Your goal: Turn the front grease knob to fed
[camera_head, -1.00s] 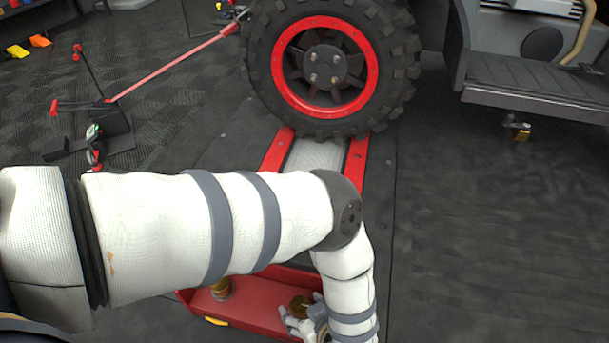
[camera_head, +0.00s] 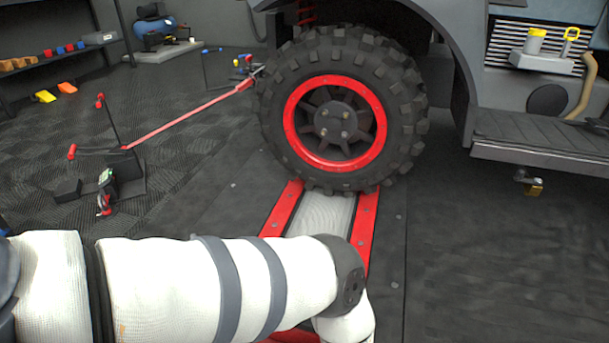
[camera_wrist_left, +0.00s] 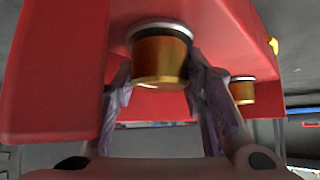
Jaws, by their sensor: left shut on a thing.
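In the left wrist view a brass knob (camera_wrist_left: 160,58) with a dark and silver collar sits on the underside, as pictured, of a red housing (camera_wrist_left: 50,85). My left gripper (camera_wrist_left: 160,82) has one finger on each side of this knob and is shut on it. A second brass knob (camera_wrist_left: 243,92) is on the same housing, farther off to the right. I cannot read any mark showing the knob's setting. In the head view my left arm crosses the lower left, and its hand is below the picture edge. My right gripper is in neither view.
A large tyre with a red-ringed wheel (camera_head: 337,122) rests at the far end of the red-railed roller bed (camera_head: 366,225). A red strap (camera_head: 185,119) runs from near the tyre to a black stand (camera_head: 125,170). The dark floor at right is clear.

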